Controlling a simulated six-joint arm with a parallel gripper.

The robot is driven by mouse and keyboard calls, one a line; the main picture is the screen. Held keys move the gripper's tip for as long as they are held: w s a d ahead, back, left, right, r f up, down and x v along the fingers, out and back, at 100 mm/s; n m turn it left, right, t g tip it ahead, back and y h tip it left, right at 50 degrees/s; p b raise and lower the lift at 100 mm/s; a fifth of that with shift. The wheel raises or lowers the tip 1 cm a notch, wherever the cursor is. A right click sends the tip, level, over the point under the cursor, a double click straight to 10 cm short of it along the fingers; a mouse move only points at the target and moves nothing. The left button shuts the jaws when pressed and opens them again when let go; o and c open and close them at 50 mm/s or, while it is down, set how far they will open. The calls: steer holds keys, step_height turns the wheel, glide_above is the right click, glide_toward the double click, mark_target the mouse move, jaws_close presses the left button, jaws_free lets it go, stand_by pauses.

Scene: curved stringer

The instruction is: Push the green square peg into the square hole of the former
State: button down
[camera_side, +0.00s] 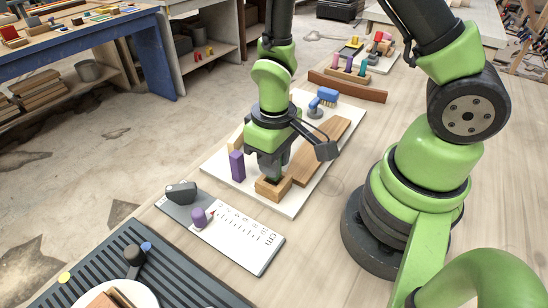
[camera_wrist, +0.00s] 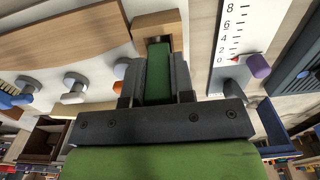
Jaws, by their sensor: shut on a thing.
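My gripper (camera_side: 269,172) is shut on the green square peg (camera_wrist: 158,74), which shows between the two dark fingers in the wrist view. The former is a light wooden block (camera_side: 268,193) at the near end of the white board, directly below my gripper; it also shows at the top of the wrist view (camera_wrist: 160,20). The peg's far end lies at a dark opening in the former. How deep it sits in the hole cannot be told. In the side view the fingers mostly hide the peg.
A purple block (camera_side: 237,166) stands left of my gripper on the white board (camera_side: 290,207). A wooden plank (camera_side: 325,148) lies right behind the former. Clamps with a blue handle (camera_side: 326,95) stand farther back. A ruler plate (camera_side: 252,243) with a purple knob (camera_side: 199,216) lies in front.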

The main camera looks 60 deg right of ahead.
steer(key=shift+f, duration=1.25)
steer(key=c, duration=0.9)
jaws_free()
step_height(320, 180, up, 10)
steer(key=shift+f, duration=0.1)
steer(key=shift+r, duration=0.3)
steer(key=s+r+m+t+y, duration=0.1)
steer(key=s+r+m+t, duration=0.1)
steer(key=r, duration=0.6)
steer(key=s+r+m+t+y, duration=0.1)
steer(key=s+r+m+t, duration=0.1)
steer(key=s+r+t, duration=0.3)
step_height(320, 180, up, 4)
steer(key=shift+s+d+f, duration=0.25)
steer(key=shift+s+d, duration=0.05)
steer(key=shift+s, duration=0.3)
